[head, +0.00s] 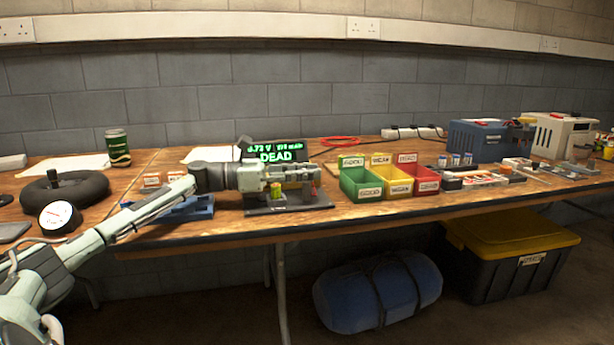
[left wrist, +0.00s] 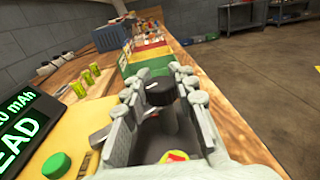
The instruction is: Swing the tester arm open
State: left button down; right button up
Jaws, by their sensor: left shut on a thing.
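The battery tester (head: 290,208) stands near the bench's front edge, and its screen (head: 275,152) reads DEAD in green. A yellow-green battery (head: 276,191) shows upright at the tester, below my gripper. My left gripper (head: 305,175) reaches in from the left over the tester. In the left wrist view, its fingers (left wrist: 160,100) are closed around a black knob (left wrist: 159,91), which looks like the tester arm's handle. The fingers hide most of the tester arm, so its angle is hard to tell. The right gripper is not in view.
Green (head: 361,185), yellow (head: 391,181) and red (head: 418,179) bins stand just right of the tester. A blue tray (head: 190,213) lies to its left. A black ring-shaped object (head: 85,189) and a green can (head: 118,147) are farther left.

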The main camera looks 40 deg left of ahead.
pick_arm(q)
jog(key=shift+r, duration=0.1)
dwell(0.3)
jog(key=c, duration=1.2)
grip_release()
jog(key=shift+s+a+f, duration=0.2)
jog(key=shift+s+a, duration=0.15)
jog(key=shift+s, duration=0.05)
jog(key=v, duration=1.1)
jog(key=shift+r, duration=0.15)
jog(key=shift+c, duration=0.3)
